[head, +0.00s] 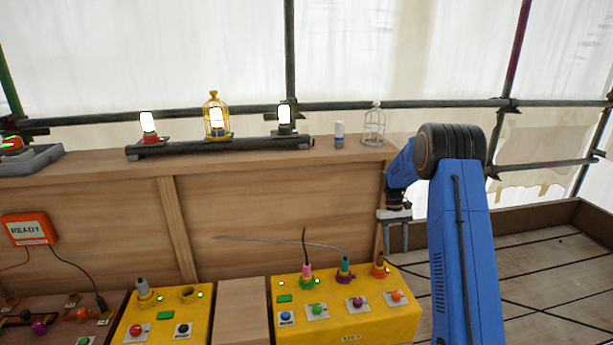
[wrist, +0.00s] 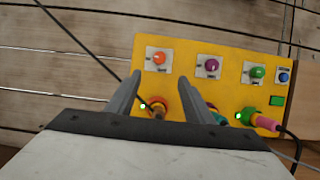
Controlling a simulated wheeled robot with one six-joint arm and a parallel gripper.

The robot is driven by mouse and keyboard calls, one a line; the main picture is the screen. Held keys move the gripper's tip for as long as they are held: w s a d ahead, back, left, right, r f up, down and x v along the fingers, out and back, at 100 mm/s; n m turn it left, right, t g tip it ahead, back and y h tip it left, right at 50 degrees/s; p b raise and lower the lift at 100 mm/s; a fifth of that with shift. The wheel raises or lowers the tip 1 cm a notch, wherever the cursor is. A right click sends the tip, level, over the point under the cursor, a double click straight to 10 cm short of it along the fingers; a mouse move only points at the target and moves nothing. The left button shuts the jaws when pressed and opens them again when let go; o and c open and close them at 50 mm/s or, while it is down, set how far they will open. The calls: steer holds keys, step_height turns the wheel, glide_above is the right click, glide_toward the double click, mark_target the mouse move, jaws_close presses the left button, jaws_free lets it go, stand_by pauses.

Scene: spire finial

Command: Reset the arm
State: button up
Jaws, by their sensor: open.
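My gripper (head: 397,235) hangs from my blue arm at the right of the head view, fingers pointing down. It is beside the right end of the wooden counter and above the right part of the yellow panel. In the wrist view my gripper (wrist: 167,95) has its two grey fingers apart with nothing held between them. The yellow panel (wrist: 235,77) lies beyond the fingers, with a brown-topped plug in an orange socket (wrist: 158,108) showing between them. The gap between fingertips and panel is hard to judge.
The yellow panel (head: 345,327) carries several buttons and plugs with cables. Lit lamps (head: 148,125) and a gold cage (head: 213,97) stand on a dark bar on the counter. A white cage (head: 374,125) stands near my arm. Plank floor (head: 550,270) at right is clear.

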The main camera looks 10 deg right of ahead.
steer(key=s+a+r+t, duration=0.2)
steer(key=s+a+r, duration=0.4)
steer(key=s+r, duration=0.5)
steer(key=s+a+r+t, duration=0.2)
steer(key=s+a+r, duration=0.3)
steer(key=s+r, duration=0.6)
steer(key=s+a+r+t, duration=0.1)
steer(key=s+a+t, duration=0.1)
steer(key=s, duration=1)
steer(key=s+a+r+t, duration=0.2)
steer(key=s+a, duration=0.3)
steer(key=s, duration=0.8)
steer(key=shift+t, duration=0.6)
steer(key=shift+a, duration=0.1)
